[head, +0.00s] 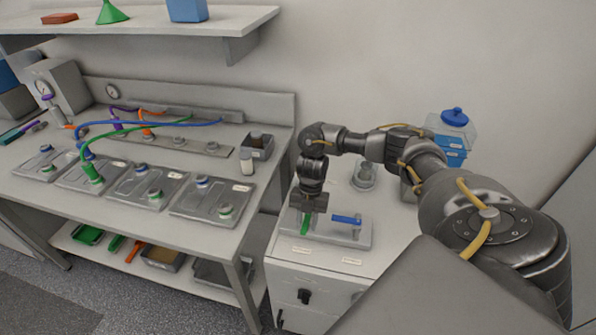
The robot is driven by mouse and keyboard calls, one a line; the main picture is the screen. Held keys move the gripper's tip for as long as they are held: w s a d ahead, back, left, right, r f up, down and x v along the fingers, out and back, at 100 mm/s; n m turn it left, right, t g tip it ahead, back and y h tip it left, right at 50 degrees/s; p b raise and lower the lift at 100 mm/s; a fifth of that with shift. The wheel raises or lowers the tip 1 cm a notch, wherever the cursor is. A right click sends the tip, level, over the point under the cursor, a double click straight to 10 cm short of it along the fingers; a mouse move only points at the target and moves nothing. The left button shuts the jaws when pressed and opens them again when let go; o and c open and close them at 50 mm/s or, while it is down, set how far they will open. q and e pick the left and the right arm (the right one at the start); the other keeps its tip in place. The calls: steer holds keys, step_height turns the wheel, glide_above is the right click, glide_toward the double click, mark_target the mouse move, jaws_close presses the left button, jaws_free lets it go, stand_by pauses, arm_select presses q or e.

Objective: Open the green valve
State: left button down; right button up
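A green valve handle (305,225) sits at the left of a grey valve plate (330,236) on top of the white cabinet. A blue valve handle (347,219) lies crosswise on the same plate, to its right. My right gripper (308,212) points down directly over the green handle and hides its upper part. I cannot tell whether its fingers touch the handle or how far apart they are. My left gripper is not in view.
A blue-lidded clear container (455,135) and a glass jar (364,175) stand behind the valve plate. A shelf (235,24) overhangs the bench.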

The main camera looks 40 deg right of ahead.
mark_target(309, 221)
steer(key=p+v, duration=0.4)
steer(key=v, duration=0.1)
steer(key=shift+s+d+r, duration=0.1)
steer(key=shift+d+r, duration=0.05)
steer(key=shift+r, duration=0.15)
steer(key=shift+f, duration=0.1)
